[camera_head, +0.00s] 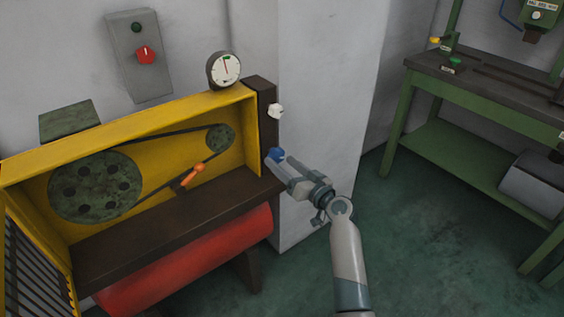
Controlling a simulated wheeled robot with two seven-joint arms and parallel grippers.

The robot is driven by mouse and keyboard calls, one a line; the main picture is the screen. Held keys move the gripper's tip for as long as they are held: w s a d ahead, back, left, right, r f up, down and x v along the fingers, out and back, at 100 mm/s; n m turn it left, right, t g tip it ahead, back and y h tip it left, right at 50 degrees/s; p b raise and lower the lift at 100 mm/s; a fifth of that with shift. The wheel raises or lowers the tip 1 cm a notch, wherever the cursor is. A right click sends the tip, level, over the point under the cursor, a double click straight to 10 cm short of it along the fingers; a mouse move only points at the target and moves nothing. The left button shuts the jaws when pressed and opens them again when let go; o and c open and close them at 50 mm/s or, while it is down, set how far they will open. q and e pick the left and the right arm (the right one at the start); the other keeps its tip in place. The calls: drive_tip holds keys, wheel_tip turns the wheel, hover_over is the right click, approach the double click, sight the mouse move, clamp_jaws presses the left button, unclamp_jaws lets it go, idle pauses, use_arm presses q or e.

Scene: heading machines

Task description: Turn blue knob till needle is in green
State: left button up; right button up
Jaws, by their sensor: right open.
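The blue knob (275,155) sits on the dark post at the right end of the yellow machine. My right gripper (279,160) is at the knob, with its fingers reaching toward it from the right. It is open and partly hides the knob; I cannot tell whether it touches it. The round gauge (232,76) stands on top of the yellow frame. Its thin red needle points nearly straight up, at or close to a small green mark. The dial is too small to tell exactly. My left gripper is not in view.
A white knob (275,111) sits above the blue one. An orange handle (192,175) is inside the yellow guard (120,121), near the belt and pulleys. A grey box with a red switch (146,55) hangs on the wall. A green bench (480,85) stands right, beyond open floor.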

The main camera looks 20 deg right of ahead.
drive_tip(key=shift+w+a, duration=0.15)
drive_tip(key=shift+w, duration=0.3)
drive_tip(key=c, duration=1.1)
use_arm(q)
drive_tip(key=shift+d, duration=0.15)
use_arm(e)
drive_tip(key=m+p, duration=0.1)
drive_tip(key=m, duration=0.3)
drive_tip(key=shift+a+r, duration=0.1)
drive_tip(key=shift+r, duration=0.05)
drive_tip(key=shift+m, duration=0.6)
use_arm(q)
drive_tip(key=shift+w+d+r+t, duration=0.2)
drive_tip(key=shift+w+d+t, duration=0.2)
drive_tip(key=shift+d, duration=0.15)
